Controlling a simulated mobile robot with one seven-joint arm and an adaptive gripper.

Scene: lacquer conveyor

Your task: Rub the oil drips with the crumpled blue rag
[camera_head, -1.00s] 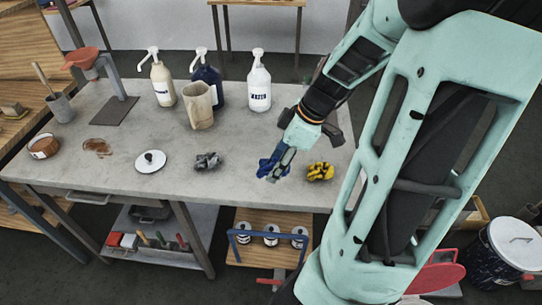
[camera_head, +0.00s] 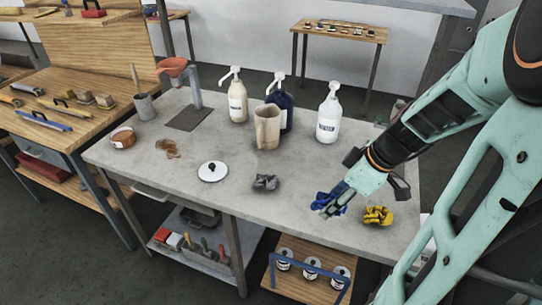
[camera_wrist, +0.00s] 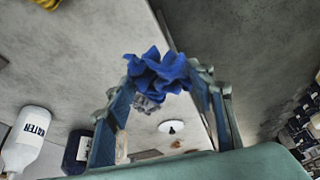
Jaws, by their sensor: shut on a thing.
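My gripper (camera_head: 338,208) is shut on the crumpled blue rag (camera_head: 326,201) over the front right part of the grey table (camera_head: 225,225). In the wrist view the rag (camera_wrist: 158,72) bulges out between the two fingertips (camera_wrist: 166,84). Whether the rag touches the table top is hard to tell. The oil drips (camera_head: 167,148) are a brown, irregular patch on the table's left part, well away from my gripper. They are not clear in the wrist view.
A grey rag (camera_head: 264,183) and a yellow rag (camera_head: 378,216) lie left and right of my gripper. A white lid (camera_head: 212,172), beige jug (camera_head: 267,128), pump bottles including a water bottle (camera_head: 328,118), a funnel stand (camera_head: 190,120) and a brown tin (camera_head: 122,138) also stand on the table.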

